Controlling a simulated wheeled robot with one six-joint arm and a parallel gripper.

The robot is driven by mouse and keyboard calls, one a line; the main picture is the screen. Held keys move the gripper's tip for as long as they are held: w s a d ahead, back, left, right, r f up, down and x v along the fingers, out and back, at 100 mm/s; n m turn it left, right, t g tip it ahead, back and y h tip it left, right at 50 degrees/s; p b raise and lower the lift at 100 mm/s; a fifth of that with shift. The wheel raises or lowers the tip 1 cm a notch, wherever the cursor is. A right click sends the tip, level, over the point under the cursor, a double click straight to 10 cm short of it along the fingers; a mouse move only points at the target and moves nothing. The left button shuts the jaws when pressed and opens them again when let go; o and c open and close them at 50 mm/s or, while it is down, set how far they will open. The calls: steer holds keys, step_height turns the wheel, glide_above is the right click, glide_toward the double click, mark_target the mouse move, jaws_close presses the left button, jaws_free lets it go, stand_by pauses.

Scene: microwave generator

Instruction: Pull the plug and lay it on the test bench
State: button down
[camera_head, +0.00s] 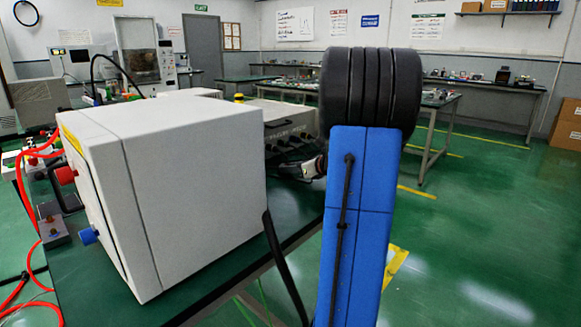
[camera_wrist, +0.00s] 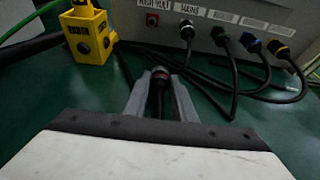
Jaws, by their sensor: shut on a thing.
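My gripper (camera_wrist: 160,88) is shut on a plug (camera_wrist: 160,73), a dark cylinder with a reddish ring, in the wrist view. A dark cable runs back from the plug between the fingers. The plug is apart from the grey generator panel (camera_wrist: 130,15); the green test bench (camera_wrist: 90,90) shows around it. Whether the plug touches the bench I cannot tell. In the head view, my gripper (camera_head: 313,168) shows beside my blue arm, in front of the grey unit (camera_head: 290,112); the plug is not clear there.
Several plugs with black cables, one ringed blue (camera_wrist: 252,46) and one yellow (camera_wrist: 282,52), sit in the panel. Their cables loop over the bench. A yellow box (camera_wrist: 88,35) stands left. In the head view, a large white cabinet (camera_head: 195,200) fills the bench's near side.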

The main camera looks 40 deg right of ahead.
steer(key=shift+f, duration=0.1)
steer(key=c, duration=1.4)
jaws_free()
steer(key=shift+s, duration=0.1)
steer(key=v, duration=1.7)
steer(key=shift+s, duration=0.1)
